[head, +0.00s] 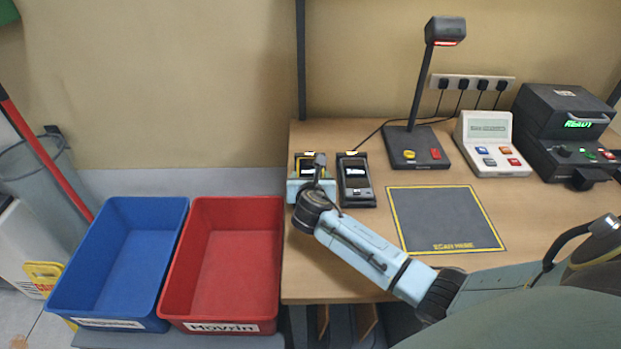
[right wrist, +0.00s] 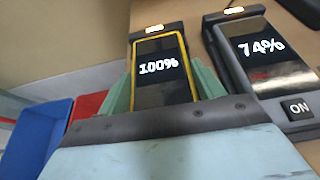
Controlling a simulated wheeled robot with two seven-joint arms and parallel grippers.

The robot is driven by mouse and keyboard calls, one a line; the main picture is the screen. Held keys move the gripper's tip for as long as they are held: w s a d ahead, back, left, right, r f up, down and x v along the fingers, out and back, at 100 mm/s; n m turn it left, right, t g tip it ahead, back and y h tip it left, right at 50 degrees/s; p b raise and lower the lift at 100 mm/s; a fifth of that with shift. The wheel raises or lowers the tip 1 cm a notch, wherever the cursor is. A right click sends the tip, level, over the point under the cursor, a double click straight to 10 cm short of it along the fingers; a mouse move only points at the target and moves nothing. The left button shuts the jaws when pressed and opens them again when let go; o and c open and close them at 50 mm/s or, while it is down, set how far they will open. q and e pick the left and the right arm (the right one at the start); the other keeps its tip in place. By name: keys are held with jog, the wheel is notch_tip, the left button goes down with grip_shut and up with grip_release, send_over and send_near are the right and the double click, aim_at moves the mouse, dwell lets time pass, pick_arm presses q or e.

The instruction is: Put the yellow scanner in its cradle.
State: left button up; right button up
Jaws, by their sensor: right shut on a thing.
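The yellow scanner (right wrist: 163,75) has a yellow rim and a dark screen reading 100%. It also shows in the head view (head: 306,167), partly behind my right arm. My right gripper (right wrist: 165,88) is shut on it, a green finger on each side. A dark cradle (right wrist: 155,31) with a lit amber lamp shows at the scanner's top end. The scanner lies over this cradle, lined up with it; I cannot tell whether it is fully seated, as the gripper hides its lower end. My left gripper is not in view.
A second, black scanner (right wrist: 265,55) reading 74% sits in a cradle close on the right. A blue bin (head: 120,255) and a red bin (head: 232,245) stand left of the table. The dark scan mat (head: 445,215) is clear; a lamp-like stand (head: 418,145) rises behind it.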

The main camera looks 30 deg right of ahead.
jog(key=shift+s+a+f, duration=0.1)
jog(key=shift+s+f, duration=0.15)
jog(key=shift+f, duration=0.35)
jog(key=o, duration=1.1)
jog(key=shift+s+a+f, duration=0.1)
jog(key=shift+f, duration=0.15)
jog(key=shift+o, duration=0.2)
jog(key=shift+r, duration=0.65)
jog(key=v, duration=0.3)
jog(key=p+v, duration=0.1)
jog(key=v, duration=0.3)
jog(key=p+v, duration=0.1)
jog(key=v, duration=0.3)
jog(key=shift+s+a+r, duration=0.1)
jog(key=shift+r, duration=0.3)
